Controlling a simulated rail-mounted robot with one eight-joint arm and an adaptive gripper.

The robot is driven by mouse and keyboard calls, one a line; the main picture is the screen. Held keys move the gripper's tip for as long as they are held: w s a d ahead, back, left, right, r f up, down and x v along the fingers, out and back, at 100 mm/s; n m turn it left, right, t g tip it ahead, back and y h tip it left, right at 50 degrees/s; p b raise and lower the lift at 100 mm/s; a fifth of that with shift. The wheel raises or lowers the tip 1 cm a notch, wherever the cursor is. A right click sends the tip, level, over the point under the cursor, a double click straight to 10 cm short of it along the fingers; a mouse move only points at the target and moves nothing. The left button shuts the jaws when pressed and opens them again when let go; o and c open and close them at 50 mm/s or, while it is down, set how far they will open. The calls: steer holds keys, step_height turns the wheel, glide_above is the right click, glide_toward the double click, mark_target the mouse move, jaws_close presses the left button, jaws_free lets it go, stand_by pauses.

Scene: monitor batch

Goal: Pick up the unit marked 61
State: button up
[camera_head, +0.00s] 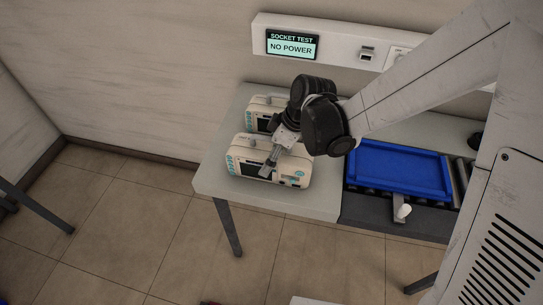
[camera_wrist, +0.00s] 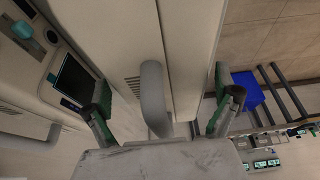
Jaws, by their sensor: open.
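Two cream monitor units stand on the light table in the head view. The front unit (camera_head: 295,170) has a dark screen and teal markings; the back unit (camera_head: 256,103) is partly hidden by my arm. I cannot read the number 61 on either. My gripper (camera_head: 269,167) is at the front unit, overlapping its screen side in this view. In the wrist view my gripper (camera_wrist: 161,97) is open, with one finger on each side of a grey handle (camera_wrist: 152,85) on a cream unit (camera_wrist: 100,30). I cannot tell whether the fingers touch anything.
A blue tray (camera_head: 398,171) lies on a dark roller conveyor right of the table (camera_head: 213,178). A wall panel (camera_head: 335,45) behind holds sockets and a "SOCKET TEST NO POWER" display (camera_head: 292,46). The table's front left corner is clear.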

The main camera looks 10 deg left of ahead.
steer(key=shift+c, duration=0.4)
steer(key=c, duration=1.8)
steer(key=shift+r, duration=0.1)
